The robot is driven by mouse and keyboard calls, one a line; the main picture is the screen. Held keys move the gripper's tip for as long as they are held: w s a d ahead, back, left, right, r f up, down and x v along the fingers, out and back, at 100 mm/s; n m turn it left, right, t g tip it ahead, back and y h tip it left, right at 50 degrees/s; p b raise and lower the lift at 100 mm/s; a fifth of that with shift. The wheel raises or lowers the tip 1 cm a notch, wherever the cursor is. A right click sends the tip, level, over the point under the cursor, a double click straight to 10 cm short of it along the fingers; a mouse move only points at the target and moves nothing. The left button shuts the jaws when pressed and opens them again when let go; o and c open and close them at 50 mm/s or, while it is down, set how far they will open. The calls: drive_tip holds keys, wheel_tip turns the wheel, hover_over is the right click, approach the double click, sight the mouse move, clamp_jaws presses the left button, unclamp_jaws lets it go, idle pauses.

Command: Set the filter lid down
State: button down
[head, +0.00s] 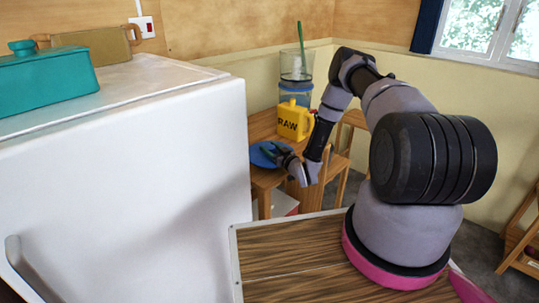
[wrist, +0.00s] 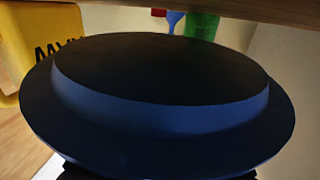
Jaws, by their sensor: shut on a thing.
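The filter lid (head: 260,155) is a round blue disc with a raised middle. In the head view it is at the near end of the wooden table, in front of the yellow jug. My gripper (head: 281,151) is shut on the lid's right side. In the wrist view the lid (wrist: 160,118) fills most of the picture and hides much of what lies behind it. Only dark bits of my gripper show at the bottom edge there. I cannot tell whether the lid touches the table. The water filter (head: 296,72), a clear container over a blue one, stands behind the jug.
A green stick (head: 300,37) rises from the filter. A white fridge (head: 130,190) with a teal box (head: 45,72) on top stands at left. Chairs (head: 340,160) stand beside the table.

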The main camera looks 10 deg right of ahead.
drive_tip(key=shift+f, duration=1.55)
drive_tip(key=shift+f, duration=0.2)
drive_tip(key=shift+c, duration=1)
unclamp_jaws()
drive_tip(key=shift+r, duration=0.1)
